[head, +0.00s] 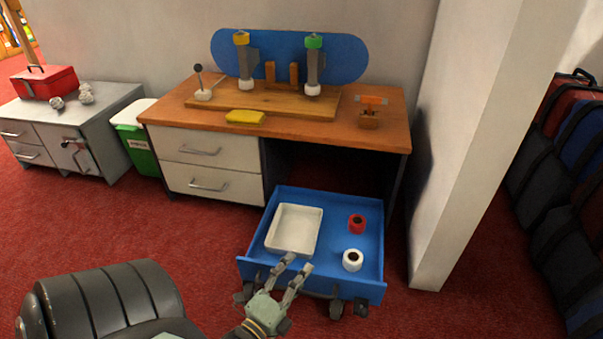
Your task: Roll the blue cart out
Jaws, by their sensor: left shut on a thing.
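The blue cart (335,208) is a low open tray on dark casters. It stands on the red carpet in front of the desk's open knee space, its back edge close to or just under the desk. It holds a white tray (295,229), a red roll (357,224) and a white roll (352,260). My left gripper (295,266) is at the front wall of the cart, left of its middle, shut on that wall. The fingers hide part of the rim. My right gripper is out of view.
The wooden desk (375,138) has drawers on the left and a board with tools on top. A white pillar (455,200) stands close on the cart's right. A green bin (143,157) and grey cabinet (110,112) are at left. Carpet (440,318) in front is clear.

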